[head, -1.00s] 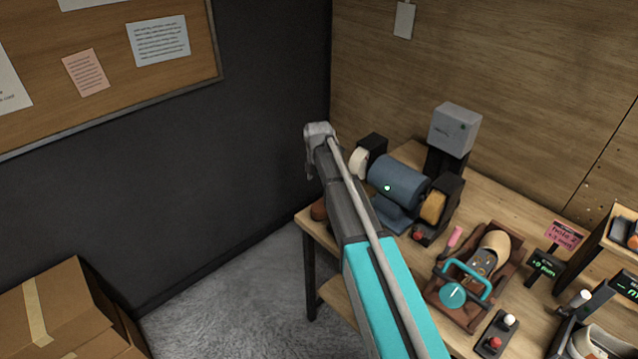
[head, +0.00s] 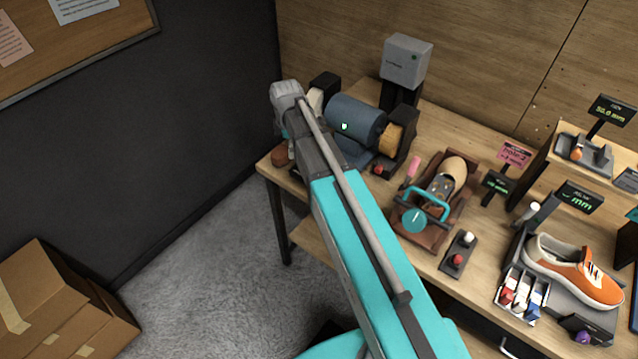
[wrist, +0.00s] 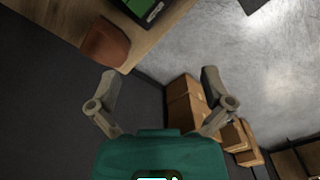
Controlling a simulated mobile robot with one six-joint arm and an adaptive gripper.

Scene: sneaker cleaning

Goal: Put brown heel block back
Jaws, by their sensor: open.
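A brown rounded block (head: 280,157), which looks like the heel block, lies at the near-left corner of the workbench, partly hidden by my arm in the head view. In the wrist view the brown block (wrist: 105,42) sits on the wooden bench edge, at upper left, beyond the left finger. My gripper (wrist: 160,77) is open and empty, its fingers spread wide and apart from the block. The fingers cannot be made out in the head view. A shoe last (head: 446,183) rests in a brown wooden cradle (head: 417,243) with a teal handled clamp.
A blue bench grinder (head: 357,122) stands behind my arm. A button box (head: 457,254), an orange sneaker (head: 575,270) and a tray of small bottles (head: 522,296) are further right. Cardboard boxes (head: 62,310) stand on the floor at left. Floor between is clear.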

